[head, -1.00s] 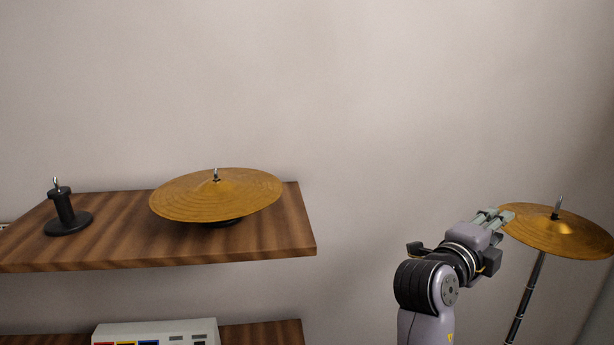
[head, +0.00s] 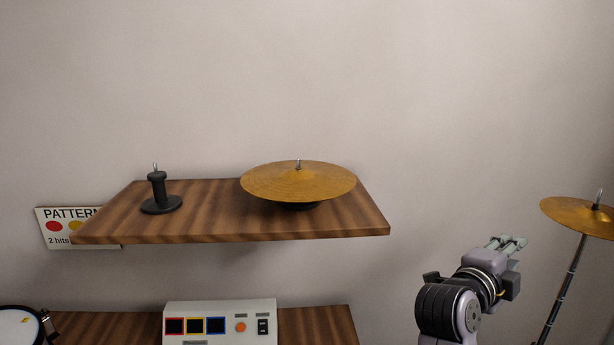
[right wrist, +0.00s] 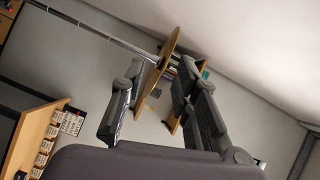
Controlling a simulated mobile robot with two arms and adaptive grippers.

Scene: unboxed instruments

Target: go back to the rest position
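My right gripper (head: 507,243) is raised at the lower right of the head view, and nothing is held in it. In the right wrist view its two fingers (right wrist: 160,100) stand apart, open. A gold cymbal on a tall stand (head: 578,217) is to the right of the gripper, with a gap between them in the head view. The cymbal also shows beyond the fingers in the right wrist view (right wrist: 170,52). My left gripper is not in view.
A wooden wall shelf (head: 215,215) bears a second cymbal (head: 298,181) and a small black stand (head: 159,194). Below, a grey box with coloured squares (head: 220,322) stands on a lower wooden surface (head: 318,328). A drum (head: 18,328) shows at lower left, a pattern sign (head: 55,228) behind the shelf.

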